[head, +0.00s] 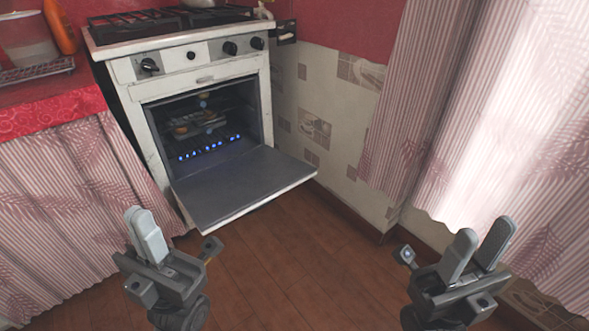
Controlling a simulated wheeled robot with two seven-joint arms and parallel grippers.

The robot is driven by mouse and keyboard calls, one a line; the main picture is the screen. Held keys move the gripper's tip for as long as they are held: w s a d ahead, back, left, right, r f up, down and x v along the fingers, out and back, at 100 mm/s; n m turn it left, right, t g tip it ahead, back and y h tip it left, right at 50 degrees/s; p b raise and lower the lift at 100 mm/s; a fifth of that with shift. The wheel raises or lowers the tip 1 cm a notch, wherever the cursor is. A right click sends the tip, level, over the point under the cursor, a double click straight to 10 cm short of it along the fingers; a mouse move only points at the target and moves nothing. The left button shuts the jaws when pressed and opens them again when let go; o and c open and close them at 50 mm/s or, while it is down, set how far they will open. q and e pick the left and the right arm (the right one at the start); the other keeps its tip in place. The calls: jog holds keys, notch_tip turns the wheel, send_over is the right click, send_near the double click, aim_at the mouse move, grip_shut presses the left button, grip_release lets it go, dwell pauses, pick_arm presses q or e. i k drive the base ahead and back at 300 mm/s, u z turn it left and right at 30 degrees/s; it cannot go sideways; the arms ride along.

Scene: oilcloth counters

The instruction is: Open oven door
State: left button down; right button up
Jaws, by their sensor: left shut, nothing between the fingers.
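The white oven (125,95) stands at the upper left of the head view. Its door (245,185) is folded down, about level, with the dark inner face up. Inside the cavity, blue flames burn in a row and a tray with some food (195,122) sits on a rack. My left gripper (147,236) is shut and empty, in front of and to the left of the door, apart from it. My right gripper (477,252) is open and empty at the lower right, well away from the door.
A counter with a red oilcloth (50,112) and striped curtain stands left of the oven, holding a rack (35,72) and an orange bottle (60,27). A striped curtain (400,110) hangs at the right. The wooden floor (305,260) between my grippers is clear.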

aim_at(214, 198)
jog(key=k, duration=0.55)
jog(key=z, duration=0.8)
jog(key=i, duration=1.2)
jog(key=u, duration=0.3)
